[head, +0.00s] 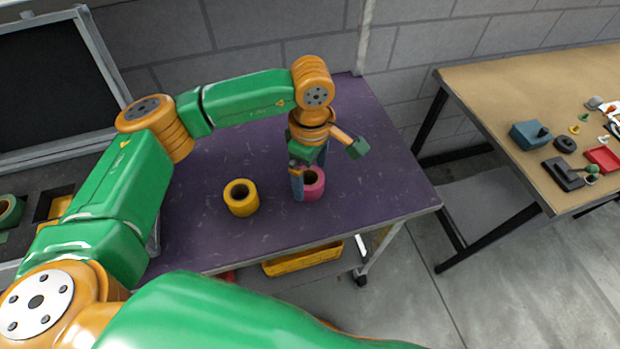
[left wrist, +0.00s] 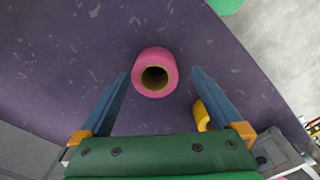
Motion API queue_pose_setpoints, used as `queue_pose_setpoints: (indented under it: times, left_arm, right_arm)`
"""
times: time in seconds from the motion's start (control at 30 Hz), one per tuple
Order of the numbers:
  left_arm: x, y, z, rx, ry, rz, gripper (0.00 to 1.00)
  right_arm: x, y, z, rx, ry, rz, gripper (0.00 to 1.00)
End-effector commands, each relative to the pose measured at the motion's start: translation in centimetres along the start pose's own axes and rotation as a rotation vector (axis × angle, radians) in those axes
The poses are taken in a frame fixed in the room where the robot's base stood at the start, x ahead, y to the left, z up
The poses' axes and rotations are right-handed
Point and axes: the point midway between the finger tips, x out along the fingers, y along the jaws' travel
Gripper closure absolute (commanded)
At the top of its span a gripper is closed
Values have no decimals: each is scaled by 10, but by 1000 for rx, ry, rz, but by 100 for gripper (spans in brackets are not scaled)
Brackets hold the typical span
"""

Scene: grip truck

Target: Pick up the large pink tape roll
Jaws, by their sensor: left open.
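The large pink tape roll (head: 314,188) stands on the purple table top with its round hole facing up. It also shows in the left wrist view (left wrist: 145,64), just beyond and between the blue fingertips. My left gripper (head: 308,182) points down at the roll, with its fingers spread wide. In the left wrist view the open gripper (left wrist: 161,74) has nothing between its fingers. In the head view one blue finger hides the roll's left side. I cannot tell the exact height of the fingertips above the table. My right gripper is not in view.
A yellow tape roll (head: 241,198) stands on the purple table (head: 390,195) left of the pink one. A yellow tray (head: 300,261) sits below. A wooden workbench (head: 500,95) with tools stands at right.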

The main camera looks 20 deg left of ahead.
Motion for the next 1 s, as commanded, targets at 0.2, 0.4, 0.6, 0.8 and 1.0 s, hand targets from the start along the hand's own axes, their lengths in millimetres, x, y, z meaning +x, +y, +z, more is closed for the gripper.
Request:
queue_pose_setpoints:
  times: [0.2,0.4,0.6,0.8,1.0]
  left_arm:
    - [34,2,-2,1,-2,-3,0]
    - [39,3,-2,1,-1,0,0]
    - [39,3,-2,1,-2,0,46]
    - [39,3,-2,1,-2,0,85]
    - [37,3,-2,1,-3,1,85]
  right_arm:
    - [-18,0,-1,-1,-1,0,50]
    - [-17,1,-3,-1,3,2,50]
    - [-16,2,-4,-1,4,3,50]
    - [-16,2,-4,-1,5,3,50]
    - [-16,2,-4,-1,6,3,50]
